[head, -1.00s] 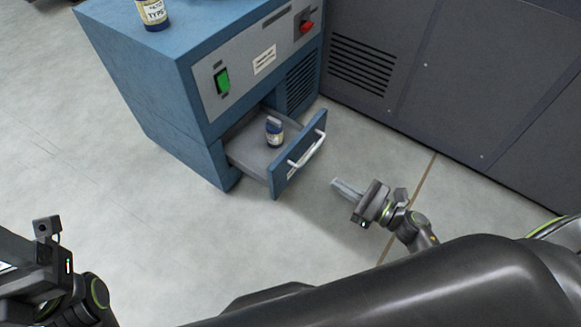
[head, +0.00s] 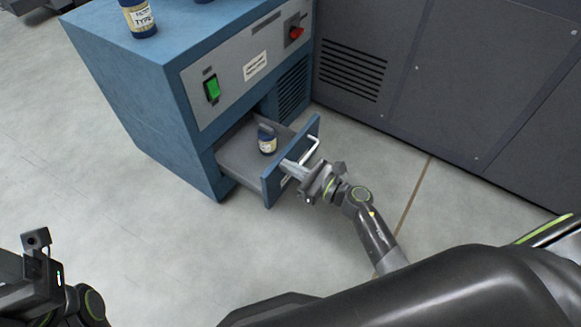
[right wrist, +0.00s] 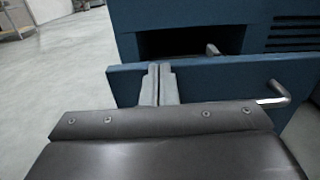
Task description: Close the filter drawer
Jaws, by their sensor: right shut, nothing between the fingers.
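The filter drawer (head: 242,160) is pulled out of the blue unit (head: 147,100). The drawer's blue front (head: 271,186) carries a pale bar handle (head: 312,150). My right gripper (head: 287,167) is shut and empty, with its tips at the drawer front beside the handle. In the right wrist view the shut fingers (right wrist: 159,84) overlap the drawer front (right wrist: 215,77), left of the handle (right wrist: 279,94); whether they touch it I cannot tell. My left gripper is at the lower left, its fingertips out of sight.
A labelled bottle (head: 138,18) stands on top of the unit. The unit's face has a green switch (head: 212,88) and a red knob (head: 296,33). A dark grey cabinet (head: 400,80) stands behind to the right. The floor in front is clear.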

